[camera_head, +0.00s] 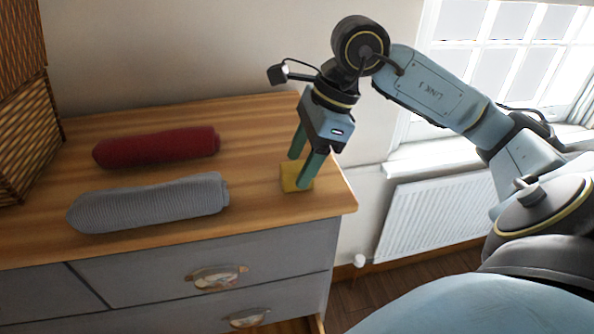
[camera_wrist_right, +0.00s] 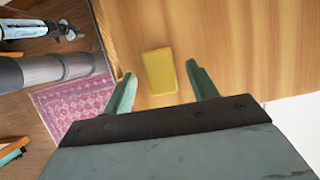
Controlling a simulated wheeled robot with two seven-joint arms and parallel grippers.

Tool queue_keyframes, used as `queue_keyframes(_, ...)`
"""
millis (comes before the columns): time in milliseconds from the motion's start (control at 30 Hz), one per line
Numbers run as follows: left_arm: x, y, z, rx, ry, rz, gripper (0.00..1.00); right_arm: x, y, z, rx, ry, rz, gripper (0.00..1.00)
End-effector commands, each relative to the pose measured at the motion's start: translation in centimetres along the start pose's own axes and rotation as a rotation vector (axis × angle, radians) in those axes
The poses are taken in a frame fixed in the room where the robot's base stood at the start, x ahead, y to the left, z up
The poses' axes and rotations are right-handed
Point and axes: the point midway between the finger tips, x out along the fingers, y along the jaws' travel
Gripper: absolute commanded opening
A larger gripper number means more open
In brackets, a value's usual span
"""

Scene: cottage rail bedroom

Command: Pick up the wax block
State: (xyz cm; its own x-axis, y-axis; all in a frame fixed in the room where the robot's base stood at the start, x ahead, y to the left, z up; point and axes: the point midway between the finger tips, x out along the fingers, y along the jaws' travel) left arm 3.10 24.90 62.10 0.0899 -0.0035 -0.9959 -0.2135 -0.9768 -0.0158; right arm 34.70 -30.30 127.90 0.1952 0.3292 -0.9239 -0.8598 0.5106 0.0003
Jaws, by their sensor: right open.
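The wax block (camera_head: 289,178) is a small yellow block on the wooden top of the dresser, near its right end. My right gripper (camera_head: 305,173) is open, pointing down at the block, with its green fingers partly in front of it in the head view. In the right wrist view the wax block (camera_wrist_right: 159,71) lies just beyond and between the two open fingertips of my right gripper (camera_wrist_right: 161,72). I cannot tell whether the fingers touch it. My left gripper is not in view.
A rolled red knit item (camera_head: 157,147) and a rolled grey knit item (camera_head: 149,203) lie left of the block on the dresser top (camera_head: 255,125). A woven basket (camera_head: 22,140) stands at far left. The dresser's right edge is close to the block; a radiator (camera_head: 440,220) is beyond.

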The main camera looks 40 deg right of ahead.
Motion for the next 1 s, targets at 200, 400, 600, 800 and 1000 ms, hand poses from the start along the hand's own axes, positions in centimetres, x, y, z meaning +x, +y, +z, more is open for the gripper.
queue_keyframes(200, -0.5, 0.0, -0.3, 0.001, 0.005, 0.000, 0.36, 2.2, 0.0, 0.0, 0.000, -0.001, 0.001, 0.58)
queue_keyframes(400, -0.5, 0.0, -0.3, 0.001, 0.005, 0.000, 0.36, 2.3, 0.0, 0.0, -0.001, -0.001, 0.000, 0.58)
queue_keyframes(600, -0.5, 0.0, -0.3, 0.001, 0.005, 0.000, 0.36, 2.3, 0.0, 0.0, -0.001, 0.000, 0.000, 0.35)
queue_keyframes(800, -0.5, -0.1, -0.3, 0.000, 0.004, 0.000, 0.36, 2.2, 0.0, 0.0, -0.001, 0.000, -0.001, 0.09)
queue_keyframes(1000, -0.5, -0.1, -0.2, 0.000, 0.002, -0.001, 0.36, 2.2, 0.0, 0.0, -0.001, -0.001, -0.001, 0.09)
